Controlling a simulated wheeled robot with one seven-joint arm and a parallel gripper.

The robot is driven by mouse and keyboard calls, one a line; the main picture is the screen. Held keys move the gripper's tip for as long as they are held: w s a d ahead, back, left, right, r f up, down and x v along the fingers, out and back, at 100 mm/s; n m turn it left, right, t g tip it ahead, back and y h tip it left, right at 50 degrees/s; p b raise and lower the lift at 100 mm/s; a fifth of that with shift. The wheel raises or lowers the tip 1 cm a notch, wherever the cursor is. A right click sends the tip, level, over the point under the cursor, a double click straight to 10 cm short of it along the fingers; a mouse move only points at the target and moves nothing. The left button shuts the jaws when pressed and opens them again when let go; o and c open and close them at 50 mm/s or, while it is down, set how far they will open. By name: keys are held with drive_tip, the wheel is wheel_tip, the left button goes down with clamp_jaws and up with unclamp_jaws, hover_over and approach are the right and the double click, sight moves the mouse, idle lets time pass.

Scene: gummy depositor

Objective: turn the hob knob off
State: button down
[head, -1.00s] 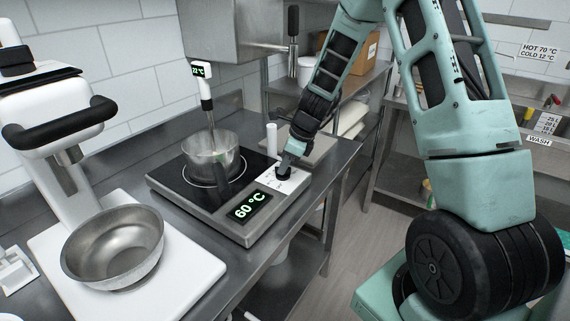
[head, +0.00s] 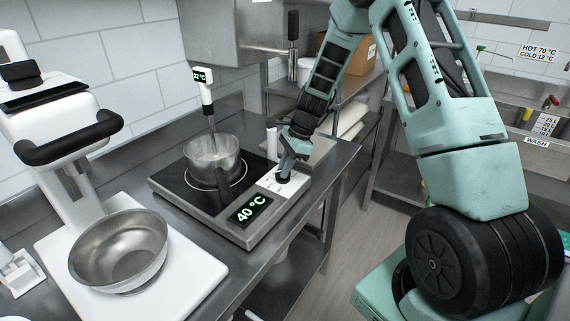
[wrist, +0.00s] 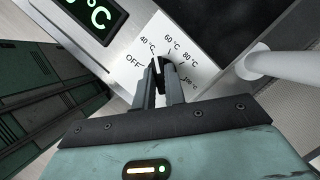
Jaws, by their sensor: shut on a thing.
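The hob (head: 170,185) is a black glass plate in a steel body on the steel counter. Its display (head: 250,210) reads 40 °C. The black hob knob (wrist: 158,65) sits on a white dial plate (wrist: 190,50) marked OFF, 40, 60, 80 °C and a higher mark partly hidden. My gripper (wrist: 160,82) is shut on the knob from above, its fingers on either side. The knob's pointer is turned towards about the 40 °C mark.
A white post (head: 271,143) rises close beside the dial. A mixer with a steel bowl (head: 118,250) stands at the left.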

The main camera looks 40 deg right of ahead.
drive_tip(key=n+g, duration=0.1)
drive_tip(key=n, duration=0.1)
drive_tip(key=n+g+p, duration=0.1)
drive_tip(key=n, duration=0.2)
drive_tip(key=shift+w+n, duration=0.2)
drive_tip(key=shift+n, duration=0.1)
drive_tip(key=n+g, duration=0.1)
drive_tip(key=n, duration=0.2)
drive_tip(key=n+g+h, duration=0.1)
drive_tip(key=n, duration=0.1)
drive_tip(key=shift+w+n+p, duration=0.1)
drive_tip(key=shift+n+p, duration=0.3)
drive_tip(key=shift+n, duration=0.3)
drive_tip(key=c, duration=1.5)
unclamp_jaws()
drive_tip(key=shift+o, duration=0.2)
drive_tip(key=b+v, duration=0.3)
drive_tip(key=v, duration=1.4)
drive_tip(key=shift+w+r, duration=0.15)
drive_tip(key=shift+w, duration=0.1)
drive_tip(key=shift+a, duration=0.1)
